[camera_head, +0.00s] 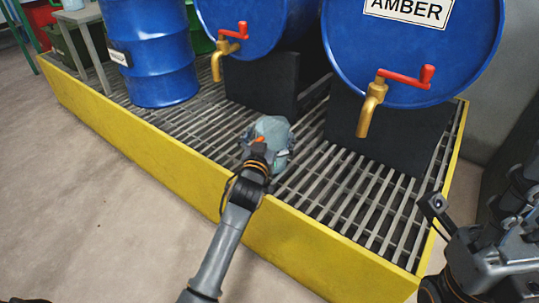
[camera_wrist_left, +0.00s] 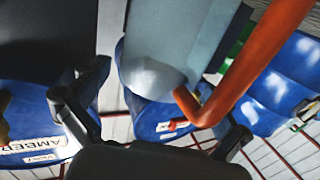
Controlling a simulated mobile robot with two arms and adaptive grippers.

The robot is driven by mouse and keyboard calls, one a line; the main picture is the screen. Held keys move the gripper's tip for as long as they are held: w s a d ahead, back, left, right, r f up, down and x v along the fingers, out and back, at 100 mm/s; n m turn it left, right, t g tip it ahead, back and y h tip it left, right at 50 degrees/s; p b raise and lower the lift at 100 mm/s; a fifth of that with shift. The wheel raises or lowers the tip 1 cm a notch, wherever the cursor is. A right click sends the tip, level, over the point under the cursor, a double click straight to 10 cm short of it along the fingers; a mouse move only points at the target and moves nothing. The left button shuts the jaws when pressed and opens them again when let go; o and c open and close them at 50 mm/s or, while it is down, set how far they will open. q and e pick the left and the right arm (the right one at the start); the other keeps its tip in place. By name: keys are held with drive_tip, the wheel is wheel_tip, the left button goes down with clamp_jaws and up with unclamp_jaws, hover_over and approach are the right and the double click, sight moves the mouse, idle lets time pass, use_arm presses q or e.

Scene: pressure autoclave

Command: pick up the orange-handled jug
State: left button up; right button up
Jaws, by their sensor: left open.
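The grey-blue jug (camera_head: 272,130) stands on the grating, below and in front of the middle drum. Its orange handle (camera_head: 258,140) shows just beyond my left gripper (camera_head: 256,150), which partly hides the jug in the head view. In the left wrist view the jug body (camera_wrist_left: 175,45) and orange handle (camera_wrist_left: 252,75) are close, upside down. My left gripper (camera_wrist_left: 160,105) has its fingers apart, with the handle's lower end near the right finger. Whether they touch cannot be told. My right gripper (camera_head: 435,207) is at the lower right, away from the jug; its opening is unclear.
A yellow-edged spill platform (camera_head: 150,140) with a metal grating surrounds the jug. Two blue drums lie on black supports, with brass taps (camera_head: 370,103) and red levers jutting out. The right one is labelled AMBER. An upright blue drum (camera_head: 150,60) stands left. Grating right of the jug is clear.

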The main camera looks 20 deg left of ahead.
use_arm(q)
drive_tip(key=c, duration=1.4)
drive_tip(key=shift+r, duration=0.1)
